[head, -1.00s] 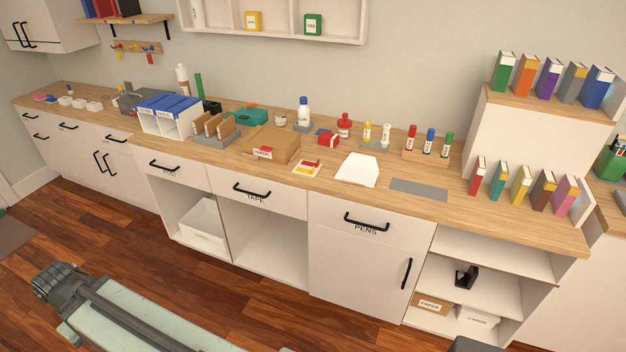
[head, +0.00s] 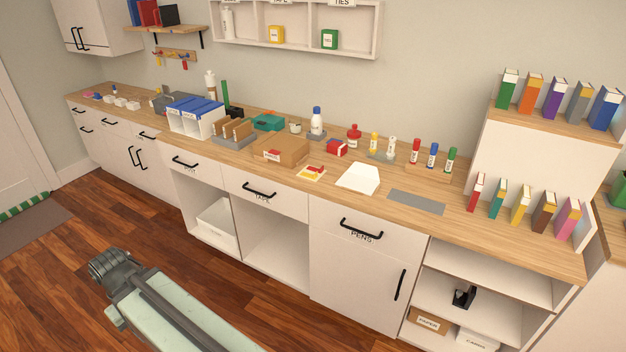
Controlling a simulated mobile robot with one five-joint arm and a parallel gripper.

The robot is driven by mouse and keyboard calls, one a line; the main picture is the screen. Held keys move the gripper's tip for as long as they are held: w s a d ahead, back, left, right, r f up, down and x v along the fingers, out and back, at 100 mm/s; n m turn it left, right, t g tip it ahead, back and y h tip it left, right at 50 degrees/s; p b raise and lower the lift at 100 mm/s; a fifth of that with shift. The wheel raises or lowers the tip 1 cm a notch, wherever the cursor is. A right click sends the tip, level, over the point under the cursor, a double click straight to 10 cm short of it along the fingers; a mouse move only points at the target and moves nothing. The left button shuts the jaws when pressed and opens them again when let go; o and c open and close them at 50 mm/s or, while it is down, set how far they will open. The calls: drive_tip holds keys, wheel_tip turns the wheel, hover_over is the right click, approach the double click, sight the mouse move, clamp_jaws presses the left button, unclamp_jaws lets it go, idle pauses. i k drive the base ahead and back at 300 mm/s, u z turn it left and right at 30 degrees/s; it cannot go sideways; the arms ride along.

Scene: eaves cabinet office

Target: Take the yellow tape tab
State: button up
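A small flat yellow-and-red piece (head: 312,173) lies on the wooden counter, in front of the cardboard box and left of a white sloped block. It may be the yellow tape tab, but it is too small to tell. A drawer marked TAPE (head: 265,200) is shut in the cabinet front below it. My arm shows low at the left, over the floor and well apart from the counter. No gripper fingers can be made out.
A cardboard box (head: 281,149), a white sloped block (head: 358,179) and a grey mat (head: 416,202) are on the counter. Bottles and markers stand behind. Books stand at the right. A yellow box (head: 276,34) is on the wall shelf. The floor (head: 75,305) before the cabinets is mostly clear.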

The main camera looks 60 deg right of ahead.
sight(314, 177)
drive_tip(key=z, duration=0.05)
drive_tip(key=i, duration=0.9)
drive_tip(key=u, duration=0.05)
